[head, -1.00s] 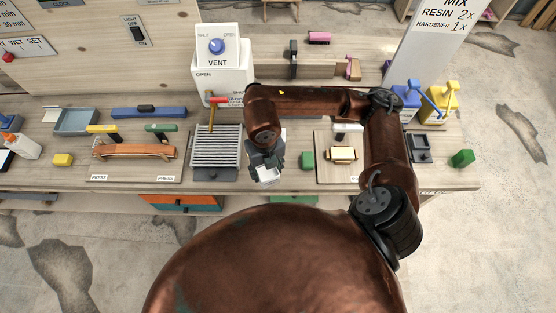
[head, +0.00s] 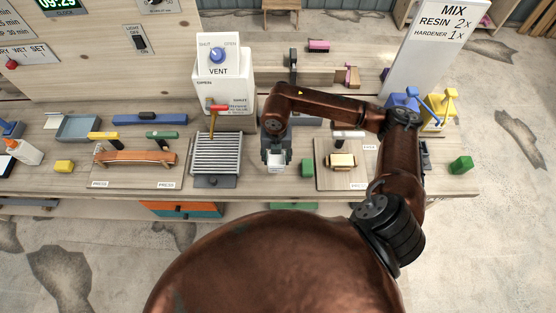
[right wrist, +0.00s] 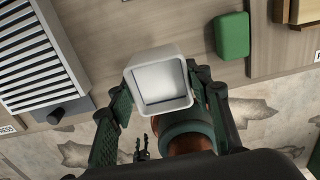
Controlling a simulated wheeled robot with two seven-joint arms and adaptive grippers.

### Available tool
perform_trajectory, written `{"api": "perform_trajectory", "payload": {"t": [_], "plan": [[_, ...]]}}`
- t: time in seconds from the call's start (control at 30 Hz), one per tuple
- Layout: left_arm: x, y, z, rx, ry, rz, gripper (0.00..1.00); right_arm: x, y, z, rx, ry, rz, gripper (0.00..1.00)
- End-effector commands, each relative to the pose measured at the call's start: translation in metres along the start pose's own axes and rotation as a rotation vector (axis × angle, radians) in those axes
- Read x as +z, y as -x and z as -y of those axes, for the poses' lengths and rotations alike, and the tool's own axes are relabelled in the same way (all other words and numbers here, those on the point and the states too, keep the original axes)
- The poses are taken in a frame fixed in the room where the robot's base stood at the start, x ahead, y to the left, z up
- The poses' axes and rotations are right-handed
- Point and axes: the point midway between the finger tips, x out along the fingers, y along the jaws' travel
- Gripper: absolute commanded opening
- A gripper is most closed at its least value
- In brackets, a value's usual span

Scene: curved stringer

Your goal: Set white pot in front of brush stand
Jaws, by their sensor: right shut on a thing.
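My right gripper (head: 275,152) is shut on a small white square pot (head: 277,168). In the right wrist view, the right gripper (right wrist: 160,97) has a green-padded finger on each side of the pot (right wrist: 158,75), and the pot's hollow opening faces the camera. The pot is over the front part of the bench, between the slatted grille and a green block. I cannot tell for sure which thing is the brush stand. My left gripper is not in view.
The slatted grille (head: 217,153) with a red-headed hammer (head: 217,112) is left of the pot. The green block (head: 306,168) and a board with a tan block (head: 341,160) are to its right. The white vent box (head: 222,85) stands behind. The bench's front edge is close.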

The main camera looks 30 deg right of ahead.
Motion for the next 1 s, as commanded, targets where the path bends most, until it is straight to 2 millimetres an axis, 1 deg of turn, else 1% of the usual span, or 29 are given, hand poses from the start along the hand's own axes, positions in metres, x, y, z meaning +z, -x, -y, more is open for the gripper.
{"api": "perform_trajectory", "payload": {"t": [0.1,0.27,0.33,0.53,0.93,0.97,1.0], "plan": [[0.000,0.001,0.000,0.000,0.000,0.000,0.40,0.009,-0.011,0.002,0.001,-0.001,-0.002,0.15],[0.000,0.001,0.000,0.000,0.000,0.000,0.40,0.014,-0.018,0.003,0.001,0.000,-0.001,0.15],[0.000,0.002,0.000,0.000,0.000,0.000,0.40,0.019,-0.023,0.004,0.000,-0.001,-0.001,0.15],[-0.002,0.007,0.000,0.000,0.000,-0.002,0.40,0.019,-0.050,0.004,0.001,0.000,-0.002,0.15],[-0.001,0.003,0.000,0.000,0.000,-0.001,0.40,0.019,-0.058,0.004,0.001,0.002,0.000,0.15],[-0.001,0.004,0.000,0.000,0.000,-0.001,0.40,0.019,-0.058,0.004,0.001,0.002,0.000,0.48],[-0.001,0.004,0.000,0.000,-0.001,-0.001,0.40,0.019,-0.057,0.004,0.001,0.002,0.000,0.51]]}}
